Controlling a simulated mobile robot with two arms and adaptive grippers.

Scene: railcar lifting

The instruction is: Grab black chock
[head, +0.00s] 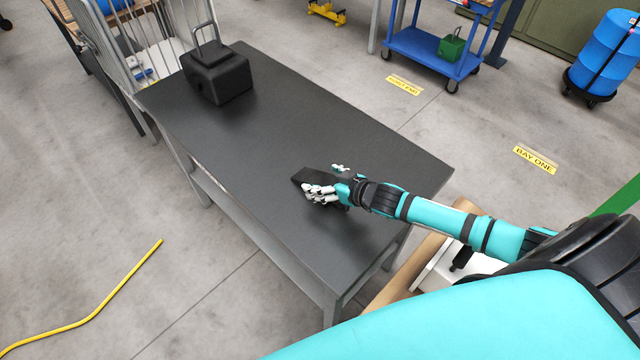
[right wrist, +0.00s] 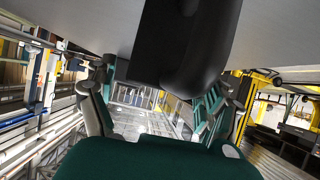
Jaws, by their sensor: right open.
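A black chock (head: 312,175), a small dark wedge, lies on the dark grey table (head: 262,160) near its right part. My right gripper (head: 328,189) is at the chock with its pale fingers apart, and its hand hides part of the chock. In the right wrist view the open fingers (right wrist: 165,110) stand to either side below a dark shape, which looks like the chock (right wrist: 160,40). I cannot tell whether the fingers touch it. My left gripper is not in view.
A black block with a handle (head: 217,76) stands at the table's far left corner. A wire cage cart (head: 150,45) is beside that end. A blue cart (head: 432,48) with a green item and a blue drum (head: 605,50) stand behind. The table's middle is clear.

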